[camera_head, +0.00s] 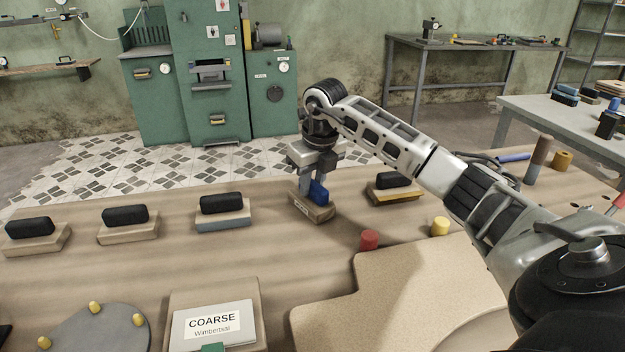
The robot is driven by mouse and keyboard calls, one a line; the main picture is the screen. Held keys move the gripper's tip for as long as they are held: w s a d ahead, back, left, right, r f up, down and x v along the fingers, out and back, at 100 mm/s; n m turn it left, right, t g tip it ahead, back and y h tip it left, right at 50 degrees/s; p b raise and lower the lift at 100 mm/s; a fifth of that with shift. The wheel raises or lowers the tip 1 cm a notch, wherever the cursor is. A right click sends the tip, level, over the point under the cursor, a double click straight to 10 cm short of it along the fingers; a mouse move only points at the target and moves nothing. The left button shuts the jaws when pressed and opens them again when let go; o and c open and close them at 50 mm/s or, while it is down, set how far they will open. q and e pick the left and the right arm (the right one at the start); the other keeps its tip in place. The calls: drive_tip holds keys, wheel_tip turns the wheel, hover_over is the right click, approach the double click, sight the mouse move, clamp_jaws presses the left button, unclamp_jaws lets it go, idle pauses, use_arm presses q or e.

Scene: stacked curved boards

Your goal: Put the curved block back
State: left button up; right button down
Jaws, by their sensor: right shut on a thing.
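A wooden block with a blue grip on top (318,192) is at the middle of the workbench, in the row of sanding-type blocks. Its base (313,211) is pale wood with a small label on the front and sits turned at an angle. My right gripper (316,186) points down from above and is shut on the blue grip, which its fingers partly hide. I cannot tell whether the base touches the bench or hangs just above it. The underside is hidden, so its curve does not show. My left gripper is not in view.
Black-gripped blocks stand left (222,213), (125,226), (30,237) and right (394,189) of the held block. A red peg (369,240) and a yellow peg (440,226) stand in front by a large curved board (390,290).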

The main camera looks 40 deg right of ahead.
sight(319, 188)
drive_tip(key=c, duration=1.2)
unclamp_jaws()
drive_tip(key=shift+f, duration=0.1)
drive_tip(key=v, duration=1.2)
